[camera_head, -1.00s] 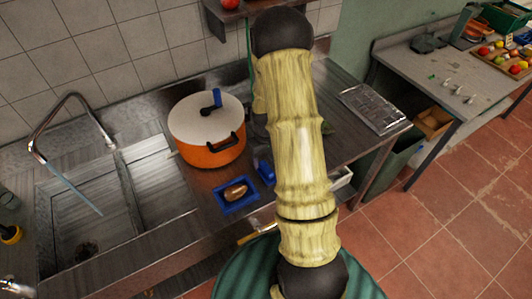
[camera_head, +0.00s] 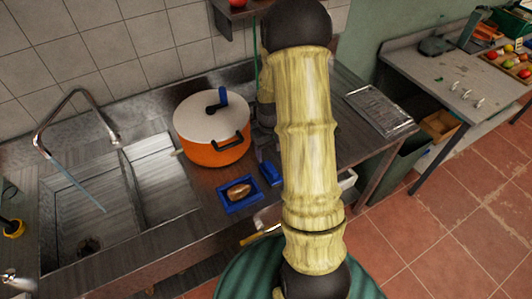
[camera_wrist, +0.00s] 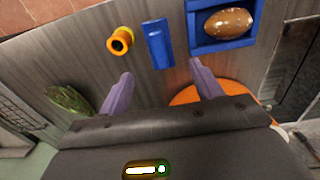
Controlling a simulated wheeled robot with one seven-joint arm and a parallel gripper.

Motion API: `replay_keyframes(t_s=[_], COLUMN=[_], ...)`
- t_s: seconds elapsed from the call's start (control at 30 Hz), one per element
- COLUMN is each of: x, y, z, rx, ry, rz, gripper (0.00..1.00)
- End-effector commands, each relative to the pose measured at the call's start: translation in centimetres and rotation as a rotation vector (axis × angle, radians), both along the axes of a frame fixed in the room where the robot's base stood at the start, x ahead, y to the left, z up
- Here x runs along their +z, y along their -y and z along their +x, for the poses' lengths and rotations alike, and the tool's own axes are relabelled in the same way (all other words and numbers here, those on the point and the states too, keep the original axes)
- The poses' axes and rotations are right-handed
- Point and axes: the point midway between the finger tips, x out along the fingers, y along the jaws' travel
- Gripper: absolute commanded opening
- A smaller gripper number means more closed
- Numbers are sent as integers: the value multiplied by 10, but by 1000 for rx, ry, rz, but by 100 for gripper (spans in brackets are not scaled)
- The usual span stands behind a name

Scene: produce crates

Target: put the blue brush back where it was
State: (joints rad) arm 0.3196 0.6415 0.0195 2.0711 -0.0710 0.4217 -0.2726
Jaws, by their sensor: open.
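The blue brush (camera_head: 271,173) appears as a small blue block on the steel counter, just right of a blue tray; no bristles can be made out. In the wrist view the brush (camera_wrist: 158,44) lies beyond my fingertips, roughly in line with the gap between them. My gripper (camera_wrist: 160,82) is open, its two purple fingers apart with nothing between them. In the head view my arm hides most of the gripper.
The blue tray (camera_head: 227,207) holds a brown oval item (camera_head: 239,191). An orange pot (camera_head: 215,152) with a white lid stands behind it, with a blue piece at the lid's knob. A yellow-orange cylinder (camera_wrist: 120,41) is beside the brush. The sink (camera_head: 160,185) is left.

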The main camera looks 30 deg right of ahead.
Motion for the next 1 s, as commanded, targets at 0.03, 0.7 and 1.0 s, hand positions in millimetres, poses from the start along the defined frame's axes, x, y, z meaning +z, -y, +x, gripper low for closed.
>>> replay_keyframes(t_s=[0.03, 0.7, 1.0], x=[6, 131, 133], y=[-4, -128, -132], z=[-1, -114, -121], rx=[2, -26, -32], ry=[7, 221, 229], rz=[-2, 18, 24], gripper=[65, 65, 65])
